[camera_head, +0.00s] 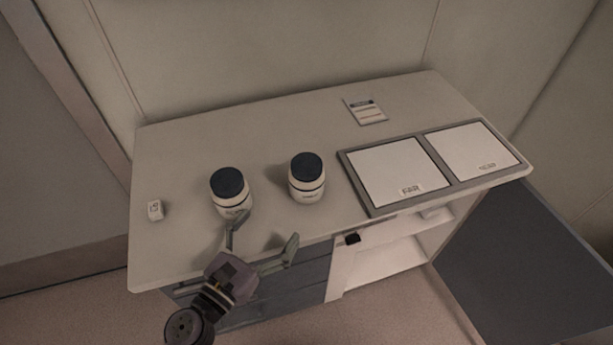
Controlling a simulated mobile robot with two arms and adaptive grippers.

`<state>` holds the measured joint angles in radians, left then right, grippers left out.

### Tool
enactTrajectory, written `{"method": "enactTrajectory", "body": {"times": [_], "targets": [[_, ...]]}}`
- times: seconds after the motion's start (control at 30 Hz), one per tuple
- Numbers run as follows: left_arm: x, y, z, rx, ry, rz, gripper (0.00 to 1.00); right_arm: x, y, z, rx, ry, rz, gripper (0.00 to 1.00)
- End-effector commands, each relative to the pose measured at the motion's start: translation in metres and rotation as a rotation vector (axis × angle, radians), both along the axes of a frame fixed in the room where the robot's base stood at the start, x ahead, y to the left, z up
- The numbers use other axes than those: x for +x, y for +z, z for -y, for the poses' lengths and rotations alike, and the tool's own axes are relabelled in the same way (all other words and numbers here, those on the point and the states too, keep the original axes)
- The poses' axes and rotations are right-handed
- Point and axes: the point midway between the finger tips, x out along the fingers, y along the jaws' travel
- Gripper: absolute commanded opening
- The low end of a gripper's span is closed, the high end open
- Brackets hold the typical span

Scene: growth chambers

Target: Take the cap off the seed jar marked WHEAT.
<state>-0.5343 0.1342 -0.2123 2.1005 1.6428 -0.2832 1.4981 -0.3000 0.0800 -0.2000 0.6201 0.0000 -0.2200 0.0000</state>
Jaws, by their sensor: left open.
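Two white jars with dark caps stand upright on the counter. The left jar (237,203) has its dark cap (228,182) on, and its label is partly covered by a finger of my left gripper. The right jar (306,190) also has its dark cap (306,166) on; its label is too small to read, so I cannot tell which jar is marked WHEAT. My left gripper (264,238) is open and empty at the counter's front edge, just in front of the left jar and below the right one. My right gripper is not in view.
The counter (190,150) has free room behind the jars. Two pale panels in a grey frame (355,185) are at the right, with a small plate (365,111) behind. A cabinet door (520,265) hangs open below right.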

Motion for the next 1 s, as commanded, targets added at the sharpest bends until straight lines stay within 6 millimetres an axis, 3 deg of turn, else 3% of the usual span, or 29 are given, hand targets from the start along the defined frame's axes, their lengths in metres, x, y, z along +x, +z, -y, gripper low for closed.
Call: {"method": "enactTrajectory", "body": {"times": [0.1,0.4,0.67,1.0], "targets": [[0.024,0.007,0.013,0.000,0.000,0.004,0.87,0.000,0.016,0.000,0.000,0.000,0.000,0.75],[0.073,0.003,0.043,0.002,-0.001,0.004,0.87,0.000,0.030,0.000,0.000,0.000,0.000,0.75],[0.090,0.003,0.053,0.005,-0.001,0.004,0.87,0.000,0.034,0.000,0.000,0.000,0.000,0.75],[0.127,0.003,0.074,0.005,-0.002,0.004,0.87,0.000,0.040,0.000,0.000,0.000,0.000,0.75]]}}
